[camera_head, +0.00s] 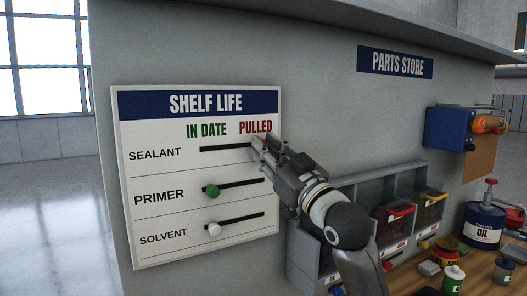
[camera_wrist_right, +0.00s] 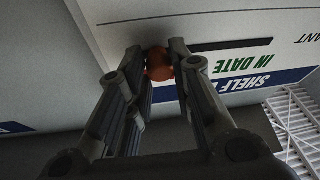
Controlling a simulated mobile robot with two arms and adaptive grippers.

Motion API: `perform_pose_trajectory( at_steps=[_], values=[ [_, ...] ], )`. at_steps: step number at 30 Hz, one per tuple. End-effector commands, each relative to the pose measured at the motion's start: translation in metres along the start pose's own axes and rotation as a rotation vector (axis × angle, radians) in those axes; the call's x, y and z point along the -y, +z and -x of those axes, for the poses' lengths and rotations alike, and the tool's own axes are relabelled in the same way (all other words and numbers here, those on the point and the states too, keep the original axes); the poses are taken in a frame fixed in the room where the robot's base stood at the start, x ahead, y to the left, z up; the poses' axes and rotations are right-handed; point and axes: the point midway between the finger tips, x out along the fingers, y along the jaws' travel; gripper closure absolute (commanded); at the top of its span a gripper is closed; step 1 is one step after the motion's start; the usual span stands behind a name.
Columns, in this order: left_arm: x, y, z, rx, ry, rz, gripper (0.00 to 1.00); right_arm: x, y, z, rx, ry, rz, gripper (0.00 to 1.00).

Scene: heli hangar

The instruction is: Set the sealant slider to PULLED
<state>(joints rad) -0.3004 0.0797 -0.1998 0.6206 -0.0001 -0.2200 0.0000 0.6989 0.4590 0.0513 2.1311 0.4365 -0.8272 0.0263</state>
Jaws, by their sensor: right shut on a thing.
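The SHELF LIFE board (camera_head: 143,205) hangs on the grey wall with rows for sealant, primer and solvent. The sealant slot (camera_head: 222,149) shows empty from its IN DATE end up to my right gripper (camera_head: 260,145). My right gripper is at the slot's right end, below the word PULLED. In the right wrist view it is shut on the orange-red sealant slider knob (camera_wrist_right: 159,67), which sits between the fingertips. In the head view the gripper hides most or all of this knob. My left gripper is not in view.
The green primer knob (camera_head: 212,191) and white solvent knob (camera_head: 214,229) sit at the left of their slots. Right of the board are parts bins (camera_head: 393,212), a bench with an oil can (camera_head: 484,225) and a blue dispenser (camera_head: 449,129). The floor at left is clear.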

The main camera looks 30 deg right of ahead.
Motion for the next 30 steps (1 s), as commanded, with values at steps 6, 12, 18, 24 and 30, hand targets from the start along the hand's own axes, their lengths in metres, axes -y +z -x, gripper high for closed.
perform_pose_trajectory(
  at_steps=[6, 12, 18, 24, 30],
  values=[
    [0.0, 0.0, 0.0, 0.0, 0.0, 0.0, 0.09, -0.002, -0.001, 0.0, -0.001, 0.006, 0.002, 0.57],
    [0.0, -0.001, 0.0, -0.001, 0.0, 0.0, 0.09, -0.001, -0.001, 0.0, -0.001, 0.004, 0.002, 0.56],
    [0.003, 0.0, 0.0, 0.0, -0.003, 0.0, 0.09, -0.001, 0.0, 0.004, -0.001, 0.004, 0.002, 0.56],
    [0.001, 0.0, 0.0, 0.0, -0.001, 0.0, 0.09, -0.001, 0.0, 0.029, 0.0, 0.003, 0.004, 0.56],
    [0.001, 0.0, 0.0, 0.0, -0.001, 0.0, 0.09, -0.001, 0.001, 0.065, 0.002, 0.003, 0.005, 0.56]
  ],
)
